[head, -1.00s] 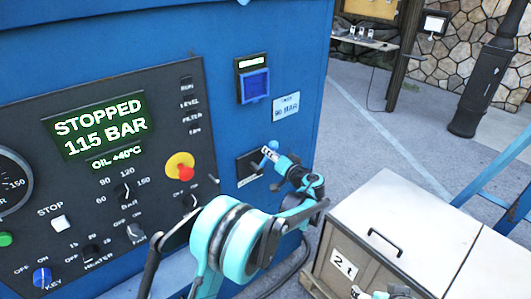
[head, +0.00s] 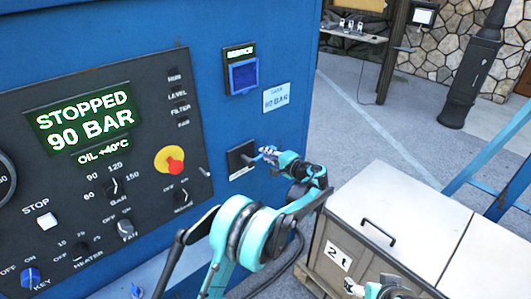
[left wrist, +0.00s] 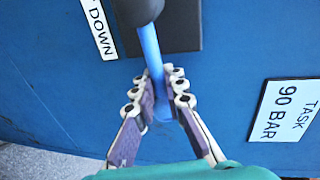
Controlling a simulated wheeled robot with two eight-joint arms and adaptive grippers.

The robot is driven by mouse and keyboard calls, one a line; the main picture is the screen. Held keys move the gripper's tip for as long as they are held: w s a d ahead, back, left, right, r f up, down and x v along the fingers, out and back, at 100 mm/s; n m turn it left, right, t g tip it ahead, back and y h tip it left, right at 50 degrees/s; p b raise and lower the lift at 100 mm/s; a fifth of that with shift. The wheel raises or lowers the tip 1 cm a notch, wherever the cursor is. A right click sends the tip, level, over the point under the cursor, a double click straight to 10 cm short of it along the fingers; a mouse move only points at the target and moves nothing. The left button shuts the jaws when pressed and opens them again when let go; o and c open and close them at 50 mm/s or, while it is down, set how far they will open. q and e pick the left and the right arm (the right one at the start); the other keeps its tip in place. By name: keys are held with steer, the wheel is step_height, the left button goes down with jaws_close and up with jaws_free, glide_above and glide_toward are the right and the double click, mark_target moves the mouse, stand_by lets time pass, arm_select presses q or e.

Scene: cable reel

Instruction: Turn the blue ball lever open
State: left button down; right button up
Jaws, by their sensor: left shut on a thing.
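The blue ball lever (left wrist: 149,48) sticks out from a dark plate on the blue cabinet. In the left wrist view it runs from a dark round knob or hub at the top down between my fingers. My left gripper (left wrist: 158,92) is closed around the lever's lower part. In the head view my left gripper (head: 270,154) is at the dark plate (head: 240,160), and its fingers mostly hide the lever.
The control panel (head: 105,210) has a display (head: 83,120) reading STOPPED 90 BAR. A label (head: 276,97) reads TASK 90 BAR. A white-topped cabinet (head: 400,210) marked 21 stands right of my left forearm. Paved floor (head: 370,130) lies behind.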

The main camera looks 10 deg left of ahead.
arm_select(q)
steer(key=shift+f+m, duration=0.3)
stand_by(0.4)
steer(key=c, duration=1.6)
jaws_free()
steer(key=shift+o, duration=0.2)
steer(key=v, duration=1.2)
